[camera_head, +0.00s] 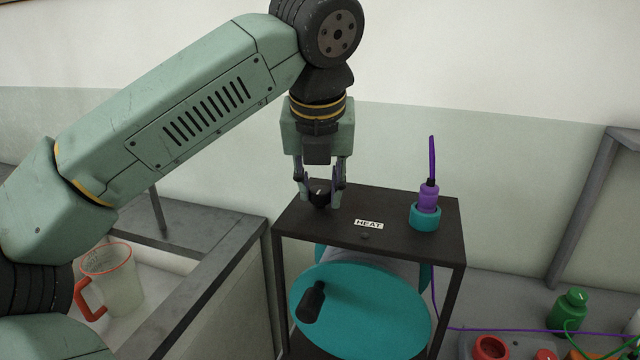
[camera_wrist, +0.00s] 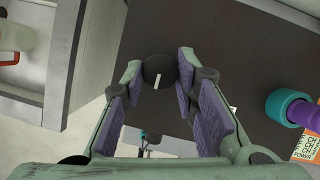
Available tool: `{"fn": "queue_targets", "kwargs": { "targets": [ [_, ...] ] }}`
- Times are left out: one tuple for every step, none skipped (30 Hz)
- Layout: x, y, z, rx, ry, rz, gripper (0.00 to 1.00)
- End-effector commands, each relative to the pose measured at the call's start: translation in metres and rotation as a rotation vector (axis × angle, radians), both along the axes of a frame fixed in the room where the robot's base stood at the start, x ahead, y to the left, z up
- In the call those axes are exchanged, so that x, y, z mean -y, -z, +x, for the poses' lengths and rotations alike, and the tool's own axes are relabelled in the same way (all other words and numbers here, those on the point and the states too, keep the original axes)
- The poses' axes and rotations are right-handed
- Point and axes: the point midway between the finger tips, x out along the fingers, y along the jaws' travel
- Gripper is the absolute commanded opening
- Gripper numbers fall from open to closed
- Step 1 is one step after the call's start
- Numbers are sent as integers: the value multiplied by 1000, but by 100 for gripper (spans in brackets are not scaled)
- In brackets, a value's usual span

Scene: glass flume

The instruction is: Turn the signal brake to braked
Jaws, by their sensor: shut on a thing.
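A round black knob (camera_head: 319,187) with a white pointer line stands at the left end of the dark top of a stand (camera_head: 400,205). It is the likely signal brake, though I see no label naming it. In the wrist view the knob (camera_wrist: 158,68) sits between the purple pads of my gripper (camera_wrist: 160,72), and its pointer runs roughly along the picture's vertical, tilted slightly. My gripper (camera_head: 322,192) points down and is shut on the knob. The fingers hide part of the knob's sides and the stand top around it. I cannot read any position marks.
A HEAT label (camera_head: 369,224) lies right of the knob. A purple plug (camera_head: 429,195) stands in a teal ring (camera_head: 425,216) farther right. Below is a teal disc (camera_head: 375,315) with a black handle (camera_head: 312,302). A red-handled jug (camera_head: 112,285) stands left; bottles (camera_head: 570,308) stand right.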

Motion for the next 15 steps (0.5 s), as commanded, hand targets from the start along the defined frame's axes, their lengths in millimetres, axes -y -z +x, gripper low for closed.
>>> {"fn": "queue_targets", "kwargs": {
  "targets": [
    [0,0,0,0,1,-1,0],
    [0,0,0,0,4,-1,0],
    [0,0,0,0,7,0,0],
    [0,0,0,0,10,-1,0],
    [0,0,0,0,16,-1,0],
    [0,0,0,0,25,-1,0],
    [0,0,0,0,35,-2,0],
    [-1,0,0,0,45,-2,0],
    [-1,0,0,0,63,-2,0],
    [-1,0,0,0,77,-3,0],
    [-1,0,0,1,93,-3,0],
    [-1,0,0,1,117,-3,0],
    [-2,0,0,1,137,-3,0],
    [-2,0,0,1,159,-2,0],
    [-2,0,0,0,190,-2,0]
  ]
}}
